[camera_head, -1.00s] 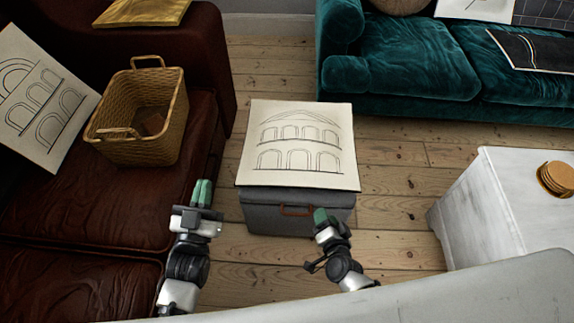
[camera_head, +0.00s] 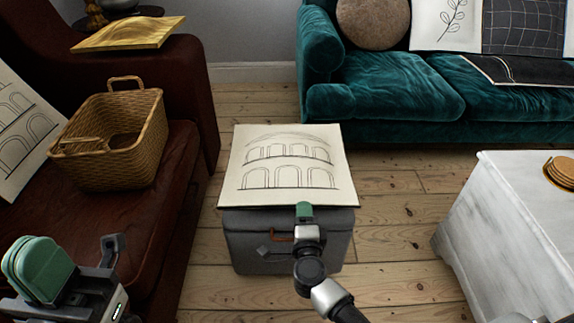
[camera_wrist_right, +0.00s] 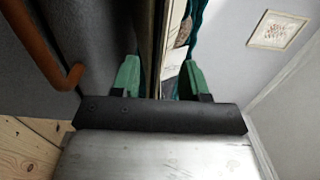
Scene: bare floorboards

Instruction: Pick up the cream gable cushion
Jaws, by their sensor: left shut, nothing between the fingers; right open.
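A cream cushion (camera_head: 287,165) with drawn arches lies flat on a grey storage box (camera_head: 250,250). A second cream cushion (camera_head: 15,135) with arches leans on the brown sofa at the left edge, partly cut off. My right gripper (camera_head: 304,210) is at the front edge of the flat cushion. In the right wrist view, my right gripper (camera_wrist_right: 161,76) is open, with a thin edge of the cushion (camera_wrist_right: 155,35) between its green fingers; contact cannot be made out. My left gripper (camera_head: 38,270) is shut and empty at the lower left, away from both cushions.
A wicker basket (camera_head: 112,150) stands on the brown sofa (camera_head: 190,100). A teal sofa (camera_head: 400,85) is behind, and a white table (camera_head: 500,230) with coasters stands at the right. The box's brown handle (camera_wrist_right: 45,45) is close to my right gripper. Floorboards are clear between the furniture.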

